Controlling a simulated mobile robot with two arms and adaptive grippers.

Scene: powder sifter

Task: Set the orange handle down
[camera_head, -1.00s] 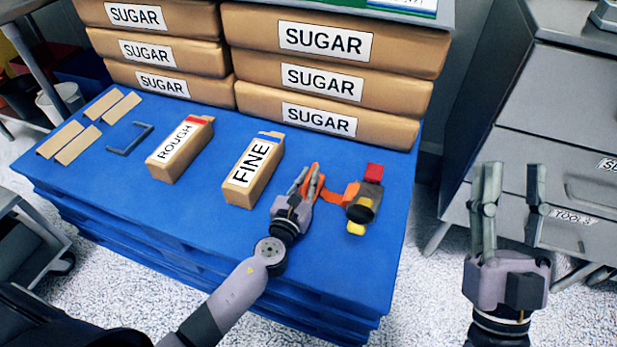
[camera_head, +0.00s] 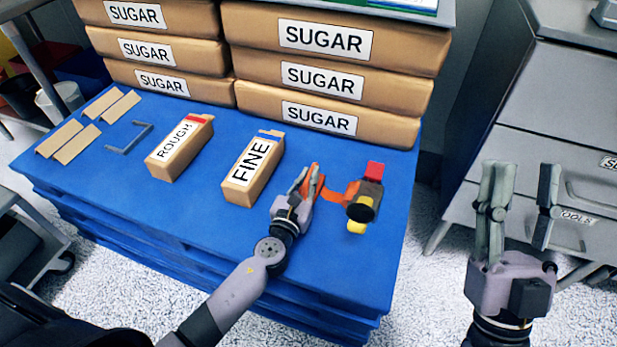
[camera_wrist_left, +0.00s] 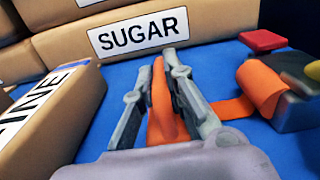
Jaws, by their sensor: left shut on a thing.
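The orange handle (camera_head: 314,177) is between the fingers of my left gripper (camera_head: 308,183), which is shut on it low over the blue pallet (camera_head: 120,205). In the left wrist view the handle (camera_wrist_left: 159,105) stands between both fingers (camera_wrist_left: 158,85). An orange strip (camera_wrist_left: 233,108) runs right toward a dark sifter-like tool (camera_head: 372,192) with red and yellow parts. Whether the handle touches the pallet is hidden by the fingers. My right gripper (camera_head: 521,190) is open and empty, off to the right of the pallet over the floor.
A FINE box (camera_head: 253,168) lies just left of my left gripper, with a ROUGH box (camera_head: 180,148) further left. Stacked SUGAR sacks (camera_head: 330,115) stand behind. A grey bracket (camera_head: 130,138) and brown strips (camera_head: 75,143) lie at the left. Grey drawers (camera_head: 560,150) stand at right.

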